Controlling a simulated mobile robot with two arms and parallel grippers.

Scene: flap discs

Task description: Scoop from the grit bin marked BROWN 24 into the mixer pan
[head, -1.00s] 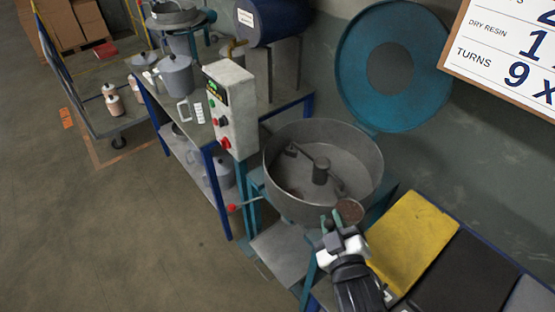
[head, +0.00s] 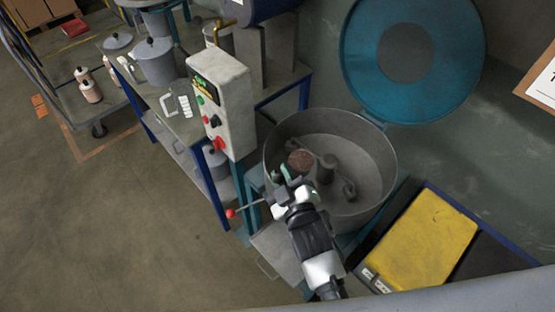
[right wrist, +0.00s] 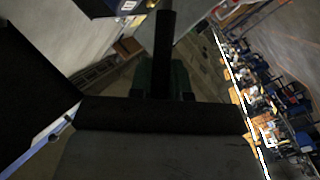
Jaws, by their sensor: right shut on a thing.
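My right gripper (head: 293,190) is shut on the green handle of a scoop, over the near left side of the mixer pan (head: 367,160). The scoop's round bowl holds brown grit (head: 300,160) and shows inside the pan's outline. I cannot tell how far it is above the pan floor. The pan is a round grey tub with a hub and mixing arms (head: 326,170); its bare floor shows. No bin marking BROWN 24 is readable. The right wrist view is mostly dark shapes, with the scoop's contents not visible. My left gripper is not in view.
A blue-teal round lid (head: 450,60) stands open behind the pan. A control box (head: 222,105) with buttons stands to its left. A yellow lid or panel (head: 423,238) lies at right, beside a dark surface. A red-knobbed lever (head: 231,213) sticks out below the pan.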

